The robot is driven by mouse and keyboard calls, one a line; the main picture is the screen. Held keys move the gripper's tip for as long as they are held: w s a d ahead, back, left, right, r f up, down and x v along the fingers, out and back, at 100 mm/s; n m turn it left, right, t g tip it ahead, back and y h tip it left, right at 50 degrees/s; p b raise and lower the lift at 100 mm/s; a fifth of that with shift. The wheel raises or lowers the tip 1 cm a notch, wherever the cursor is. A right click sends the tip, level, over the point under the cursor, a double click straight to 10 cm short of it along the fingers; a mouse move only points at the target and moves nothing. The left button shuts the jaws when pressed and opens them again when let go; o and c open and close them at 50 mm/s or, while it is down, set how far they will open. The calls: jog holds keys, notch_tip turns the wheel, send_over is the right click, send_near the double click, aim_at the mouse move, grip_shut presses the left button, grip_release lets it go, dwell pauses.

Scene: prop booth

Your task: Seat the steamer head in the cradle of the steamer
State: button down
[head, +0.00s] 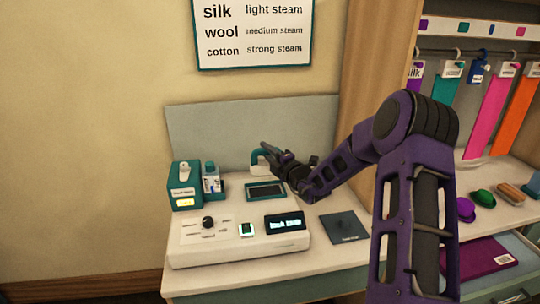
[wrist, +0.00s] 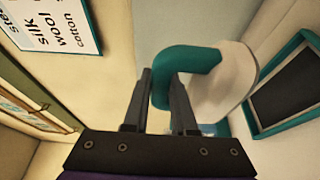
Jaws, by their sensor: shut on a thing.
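The steamer head has a teal curved handle and a cream body; it shows in the wrist view (wrist: 222,88) and partly in the head view (head: 256,160). My gripper (head: 270,154) is shut on the end of its teal handle, between the two fingers in the wrist view (wrist: 162,98). The head is held behind and above a teal-rimmed dark rectangle (head: 249,190), likely the cradle, which also shows in the wrist view (wrist: 257,112). They look apart. The cream steamer unit (head: 240,252) with a knob and lit display stands in front.
A teal box with bottles (head: 184,188) stands left of the rectangle. A dark square mat (head: 344,228) lies to the right on the counter (head: 318,264). A grey panel (head: 220,130) rises behind.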

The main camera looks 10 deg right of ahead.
aim_at(265, 161)
jog(key=shift+w+a+r, duration=0.3)
jog(key=shift+r, duration=0.1)
notch_tip(265, 161, down, 5)
jog(key=b, duration=0.4)
jog(key=shift+f, duration=0.75)
jog(key=shift+f, duration=0.15)
dwell(0.5)
jog(key=shift+f, duration=0.4)
jog(key=shift+f+b, duration=0.5)
jog(key=shift+f, duration=0.05)
jog(key=shift+f, duration=0.4)
dwell(0.4)
